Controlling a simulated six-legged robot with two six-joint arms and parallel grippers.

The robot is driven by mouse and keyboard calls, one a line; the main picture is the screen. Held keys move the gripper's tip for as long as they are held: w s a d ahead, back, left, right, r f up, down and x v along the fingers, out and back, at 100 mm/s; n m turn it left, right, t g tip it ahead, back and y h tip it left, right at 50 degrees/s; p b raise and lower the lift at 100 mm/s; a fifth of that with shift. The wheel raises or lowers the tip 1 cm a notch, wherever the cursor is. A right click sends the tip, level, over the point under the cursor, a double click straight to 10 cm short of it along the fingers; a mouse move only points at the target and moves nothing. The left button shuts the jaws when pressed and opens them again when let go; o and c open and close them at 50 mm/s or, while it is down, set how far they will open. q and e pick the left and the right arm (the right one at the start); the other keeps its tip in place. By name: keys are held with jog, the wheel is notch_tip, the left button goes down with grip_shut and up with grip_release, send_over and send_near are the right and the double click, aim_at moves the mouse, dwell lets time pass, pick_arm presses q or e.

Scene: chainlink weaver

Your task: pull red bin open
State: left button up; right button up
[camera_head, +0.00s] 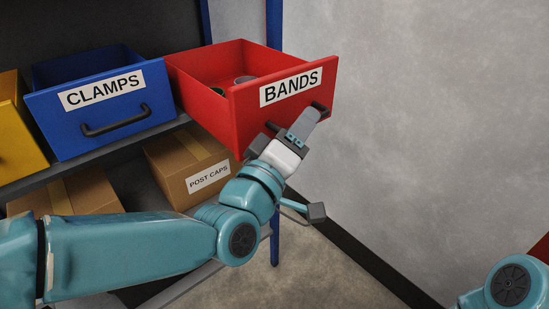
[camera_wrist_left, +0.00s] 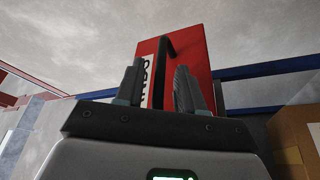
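The red bin (camera_head: 228,108), labelled BANDS, sits on the upper shelf and juts out, with its open top showing. A green item and a greyish round item lie inside. Its black handle (camera_head: 319,107) is partly hidden behind my left gripper (camera_head: 285,129), which is at the bin's front face. In the left wrist view the red front (camera_wrist_left: 195,58) is ahead, and the handle (camera_wrist_left: 161,70) runs between the two fingers of my left gripper (camera_wrist_left: 158,88). The fingers stand apart with gaps beside the handle. I cannot tell whether either touches it. My right gripper is out of view.
A blue CLAMPS bin (camera_head: 78,123) stands to the left, with a yellow bin (camera_head: 15,135) beyond it. Cardboard boxes, one marked POST CAPS (camera_head: 185,160), sit below. A blue post (camera_head: 274,25) stands behind the red bin. Floor to the right, before the grey wall (camera_head: 430,110), is clear.

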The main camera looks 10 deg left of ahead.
pick_arm(q)
jog(key=b+v, duration=0.4)
jog(key=v, duration=1)
jog(key=shift+s, duration=0.35)
jog(key=shift+a, duration=0.1)
